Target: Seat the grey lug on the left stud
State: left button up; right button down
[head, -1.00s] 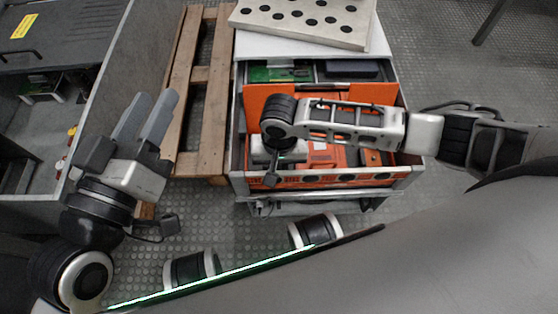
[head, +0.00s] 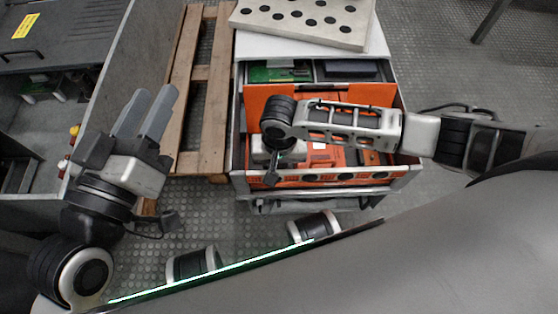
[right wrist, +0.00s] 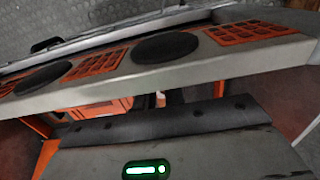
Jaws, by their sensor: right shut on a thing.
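My right arm reaches in from the right over an open orange-lined cabinet (head: 371,179). My right gripper (head: 268,152) points down into it, mostly hidden under my wrist in the head view. In the right wrist view its grey body with a green light (right wrist: 148,170) fills the bottom, and the fingertips do not show. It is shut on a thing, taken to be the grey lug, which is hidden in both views. I cannot make out the left stud.
The cabinet's front rim, with round black holes and orange grilles (right wrist: 250,33), runs close before my right wrist. A perforated metal plate (head: 300,20) lies on the cabinet's white top. A wooden pallet (head: 205,75) stands left of it, and a grey cabinet (head: 95,115) at far left.

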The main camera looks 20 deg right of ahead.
jog(key=shift+f, duration=0.65)
dwell(0.4)
dwell(0.7)
jog(key=c, duration=1.4)
grip_release()
jog(key=shift+p, duration=0.3)
notch_tip(320, 180, up, 8)
jog(key=p, duration=1)
